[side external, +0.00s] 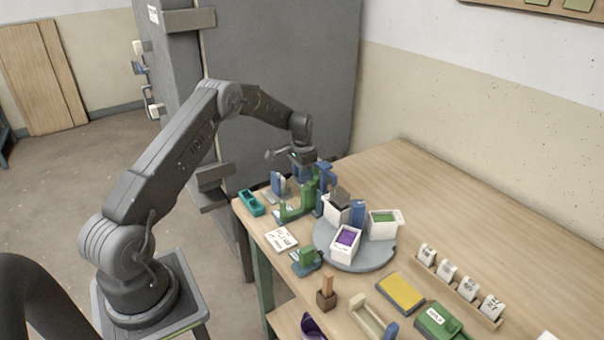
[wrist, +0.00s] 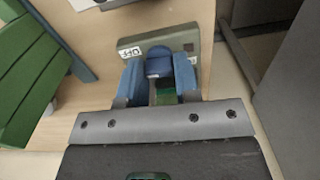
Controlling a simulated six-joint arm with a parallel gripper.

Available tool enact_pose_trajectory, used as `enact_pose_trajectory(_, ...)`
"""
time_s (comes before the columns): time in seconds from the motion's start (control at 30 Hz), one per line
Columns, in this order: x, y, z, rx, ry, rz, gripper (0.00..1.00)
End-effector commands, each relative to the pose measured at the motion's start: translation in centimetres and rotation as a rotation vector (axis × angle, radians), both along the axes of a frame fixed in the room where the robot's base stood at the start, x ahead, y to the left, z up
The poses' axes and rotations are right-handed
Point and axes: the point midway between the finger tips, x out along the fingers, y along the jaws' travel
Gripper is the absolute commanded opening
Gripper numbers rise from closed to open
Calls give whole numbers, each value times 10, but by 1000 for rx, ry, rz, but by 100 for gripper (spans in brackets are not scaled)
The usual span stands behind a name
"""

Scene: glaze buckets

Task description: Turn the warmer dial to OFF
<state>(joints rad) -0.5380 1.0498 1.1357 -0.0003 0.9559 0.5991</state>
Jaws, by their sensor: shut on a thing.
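In the wrist view the warmer is a grey-green box (wrist: 205,50) with a white OFF label (wrist: 131,52) at its left. Its blue dial (wrist: 160,63) sits between the two blue fingers of my gripper (wrist: 159,70). My gripper is shut on the dial, and the fingers hide its sides. A small green part (wrist: 166,97) shows between the fingers, nearer the wrist. I cannot read the dial's pointing direction. In the side view my gripper (side external: 301,172) is low at the table's far left corner, and the dial cannot be made out there.
Green clamp-like stands (side external: 294,213) are close beside my gripper. A grey turntable (side external: 360,262) carries several buckets, including one with purple glaze (side external: 345,243). A teal tray (side external: 251,203) lies near the left edge. A dark cabinet (side external: 290,70) stands behind. The table's back right is clear.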

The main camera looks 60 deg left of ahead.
Motion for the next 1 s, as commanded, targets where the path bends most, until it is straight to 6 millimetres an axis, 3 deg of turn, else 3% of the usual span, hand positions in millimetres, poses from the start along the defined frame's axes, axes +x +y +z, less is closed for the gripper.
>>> enact_pose_trajectory(0.17, 0, 0, 0, 0, 0, -19, 6)
enact_pose_trajectory(0.6, 0, 0, 0, 0, 1, -376, 6)
enact_pose_trajectory(0.93, 0, 0, 0, 0, 1, -394, 6)
enact_pose_trajectory(0.97, 0, 0, 0, 1, 1, -394, 33)
enact_pose_trajectory(1.0, 0, 0, 0, 0, 1, -394, 36)
